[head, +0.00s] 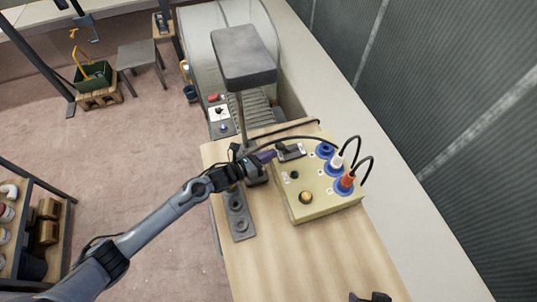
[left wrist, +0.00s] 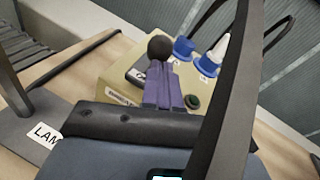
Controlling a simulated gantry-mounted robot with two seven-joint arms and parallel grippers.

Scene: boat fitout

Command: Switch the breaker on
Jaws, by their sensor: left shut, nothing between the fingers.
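The breaker (head: 293,153) is a dark grey switch on top of a beige panel box (head: 325,206), at its far left corner. Its black ball-ended lever (head: 281,146) points toward my left gripper. My left gripper (head: 272,155) is shut and empty, its purple fingertips right beside the lever. In the left wrist view the black ball (left wrist: 160,47) shows just beyond the tips of the shut purple fingers (left wrist: 163,85); I cannot tell whether they touch. The breaker's body is partly hidden behind them there. A dark shape (head: 370,297) at the bottom edge seems to be my right gripper, mostly cut off.
The box carries blue sockets, a white plug (head: 337,161), an orange plug (head: 347,182) with black cables, and a yellow knob (head: 306,197). A lamp (head: 243,57) stands behind my left gripper. The wooden bench (head: 270,262) is clear in front of the box.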

